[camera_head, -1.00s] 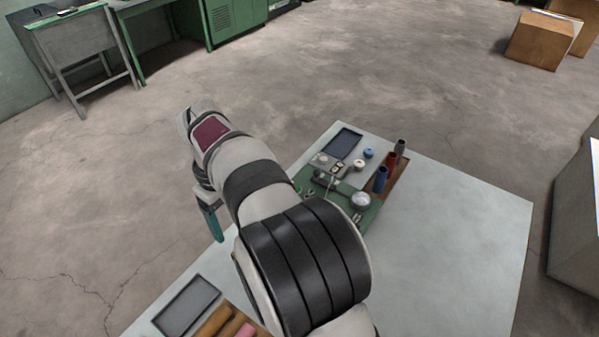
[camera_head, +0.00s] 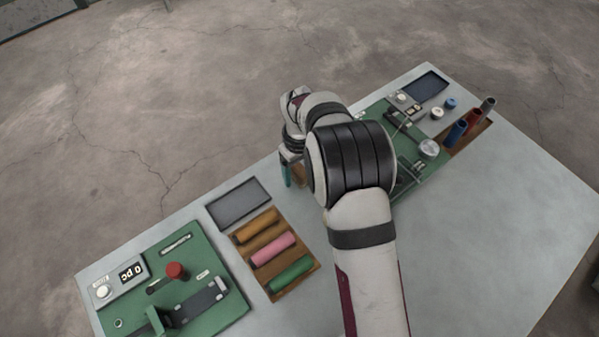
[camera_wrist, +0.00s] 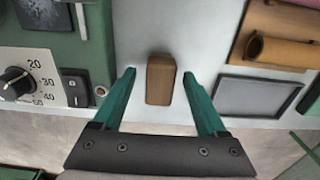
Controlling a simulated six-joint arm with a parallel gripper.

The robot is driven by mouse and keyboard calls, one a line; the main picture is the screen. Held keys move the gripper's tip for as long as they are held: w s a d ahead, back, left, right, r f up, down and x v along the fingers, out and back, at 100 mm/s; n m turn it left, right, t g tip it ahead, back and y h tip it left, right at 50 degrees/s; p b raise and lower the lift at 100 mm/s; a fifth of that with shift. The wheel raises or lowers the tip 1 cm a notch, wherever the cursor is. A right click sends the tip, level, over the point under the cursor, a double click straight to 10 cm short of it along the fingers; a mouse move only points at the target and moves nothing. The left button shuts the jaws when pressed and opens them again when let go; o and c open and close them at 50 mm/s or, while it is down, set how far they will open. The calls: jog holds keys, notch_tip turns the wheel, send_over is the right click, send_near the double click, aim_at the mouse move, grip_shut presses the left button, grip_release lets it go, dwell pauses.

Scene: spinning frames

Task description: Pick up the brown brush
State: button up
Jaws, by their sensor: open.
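The brown brush (camera_wrist: 160,80) shows in the wrist view as a small brown block on the pale table. It lies between the two teal fingers of my gripper (camera_wrist: 160,100), with a gap on each side. The fingers are spread and empty. In the head view my gripper (camera_head: 292,172) points down near the table's far edge, mostly hidden behind my arm. A bit of brown beside it in the head view is probably the brush (camera_head: 299,174), largely hidden.
A dark tray (camera_head: 238,203) and a brown rack (camera_head: 292,284) with orange, pink and green rolls lie to the left. A green station with a red knob (camera_head: 175,271) stands further left. Another green station (camera_head: 410,183) and upright tubes (camera_head: 456,133) stand right. The front right table is clear.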

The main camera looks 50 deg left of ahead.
aim_at(299, 169)
grip_shut()
jog(key=shift+r, duration=0.1)
dwell(0.3)
notch_tip(299, 169, up, 4)
jog(key=shift+r, duration=0.1)
jog(key=w+d+r, duration=0.6)
jog(key=d, duration=0.3)
jog(key=shift+w+d+r, duration=0.2)
jog(key=shift+d+r, duration=0.15)
jog(key=shift+d, duration=0.05)
